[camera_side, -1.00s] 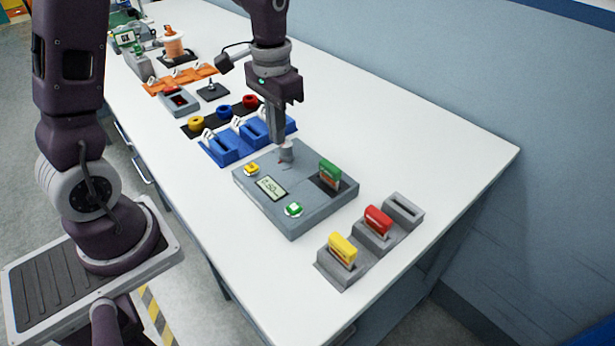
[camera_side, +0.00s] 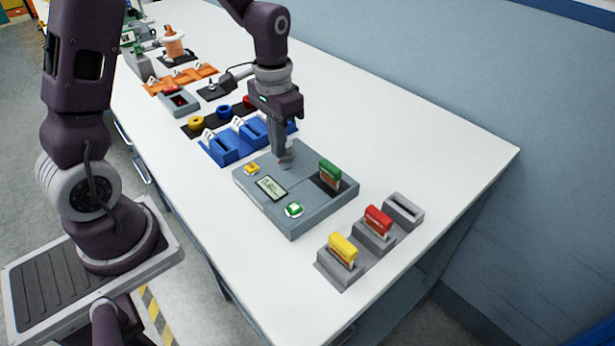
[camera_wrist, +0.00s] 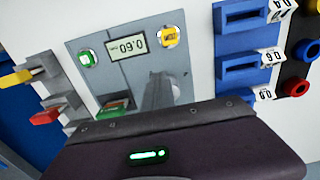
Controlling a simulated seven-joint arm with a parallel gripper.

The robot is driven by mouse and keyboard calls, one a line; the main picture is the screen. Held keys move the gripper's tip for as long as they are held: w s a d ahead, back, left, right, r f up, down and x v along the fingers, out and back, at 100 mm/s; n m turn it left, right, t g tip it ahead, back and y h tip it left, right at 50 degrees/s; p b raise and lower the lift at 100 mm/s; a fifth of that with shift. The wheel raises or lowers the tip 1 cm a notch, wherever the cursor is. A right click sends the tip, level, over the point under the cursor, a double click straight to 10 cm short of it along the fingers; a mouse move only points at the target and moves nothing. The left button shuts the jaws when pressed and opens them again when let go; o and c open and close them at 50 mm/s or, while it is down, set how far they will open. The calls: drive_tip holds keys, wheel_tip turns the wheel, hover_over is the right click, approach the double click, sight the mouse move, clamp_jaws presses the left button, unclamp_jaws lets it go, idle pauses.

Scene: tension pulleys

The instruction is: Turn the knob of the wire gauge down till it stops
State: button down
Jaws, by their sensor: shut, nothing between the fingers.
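The wire gauge (camera_side: 268,208) is a flat grey box on the white bench. Its display (camera_side: 272,189) faces up; in the wrist view the display (camera_wrist: 126,44) is upside down and seems to read 0.60. The small grey knob (camera_side: 287,163) is at the back of the gauge's top, largely hidden by my fingers. My gripper (camera_side: 284,155) points down at the knob with its fingers shut and nothing between them. Whether the fingertips touch the knob I cannot tell. In the wrist view my grey fingers (camera_wrist: 157,92) stand over the gauge.
A green-handled piece (camera_side: 330,174) stands in the gauge's right side. A yellow button (camera_side: 252,169) and a green button (camera_side: 294,209) are on its top. Grey holders with yellow (camera_side: 342,248) and red (camera_side: 378,220) pieces are at front right. Blue blocks (camera_side: 222,147) lie behind.

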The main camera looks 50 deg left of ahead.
drive_tip(key=shift+w+a, duration=0.1)
drive_tip(key=shift+a, duration=0.1)
drive_tip(key=shift+a, duration=0.9)
drive_tip(key=shift+w+a, duration=0.15)
drive_tip(key=shift+a, duration=0.05)
drive_tip(key=shift+s+a+r, duration=0.1)
drive_tip(key=shift+s+a, duration=0.1)
drive_tip(key=shift+s, duration=0.15)
drive_tip(key=shift+d+r, duration=1.5)
drive_tip(key=shift+r, duration=1.9)
drive_tip(key=shift+f, duration=3.5)
